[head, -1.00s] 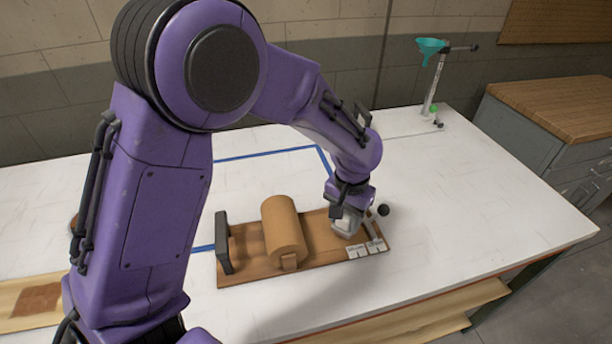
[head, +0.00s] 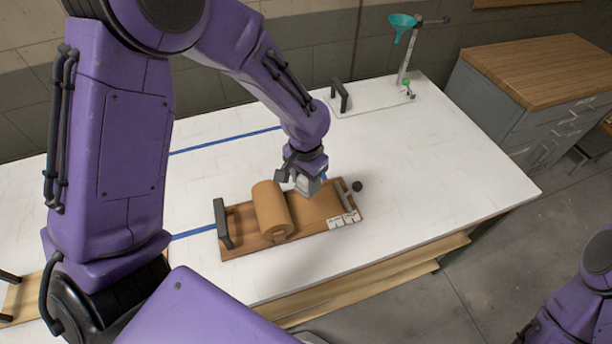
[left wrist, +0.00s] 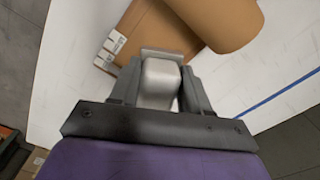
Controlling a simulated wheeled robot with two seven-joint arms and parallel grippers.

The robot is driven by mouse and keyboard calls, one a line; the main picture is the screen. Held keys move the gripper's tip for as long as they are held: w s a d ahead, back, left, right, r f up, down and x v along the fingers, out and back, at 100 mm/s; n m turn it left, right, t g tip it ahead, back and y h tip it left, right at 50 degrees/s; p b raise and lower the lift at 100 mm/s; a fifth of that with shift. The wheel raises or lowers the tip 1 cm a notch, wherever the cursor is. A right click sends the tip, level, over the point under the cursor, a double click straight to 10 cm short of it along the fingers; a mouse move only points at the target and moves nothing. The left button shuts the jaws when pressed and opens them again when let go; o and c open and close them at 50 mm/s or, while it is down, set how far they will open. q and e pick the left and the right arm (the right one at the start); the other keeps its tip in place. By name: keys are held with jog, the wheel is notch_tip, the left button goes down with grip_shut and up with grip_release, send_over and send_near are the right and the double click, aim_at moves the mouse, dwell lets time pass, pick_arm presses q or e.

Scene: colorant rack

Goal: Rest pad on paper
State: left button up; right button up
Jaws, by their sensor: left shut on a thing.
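My left gripper (head: 304,186) is shut on a pale grey block that looks like the pad (left wrist: 158,82). The block sits between both fingers in the left wrist view. In the head view it hangs at the far side of the wooden board (head: 238,243). Brown paper (head: 316,208) lies across the board from a thick brown roll (head: 271,212) to the labelled right end. The roll and sheet also show beyond the fingers in the left wrist view. I cannot tell whether the pad touches the paper. My right gripper is out of view.
A black handle (head: 221,222) stands at the board's left end. White labels (head: 344,220) and a black knob (head: 357,186) are at its right. Another black handle (head: 340,96) and a stand with a teal funnel (head: 402,22) are farther back. The table's right side is clear.

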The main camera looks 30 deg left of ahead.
pick_arm(q)
jog(key=shift+s+f, duration=0.1)
jog(key=shift+f, duration=0.4)
jog(key=shift+f+b, duration=1.75)
jog(key=shift+f, duration=2.6)
jog(key=shift+f, duration=0.5)
jog(key=o, duration=1)
notch_tip(320, 180, up, 11)
jog(key=shift+f+b, duration=0.2)
jog(key=shift+b, duration=0.55)
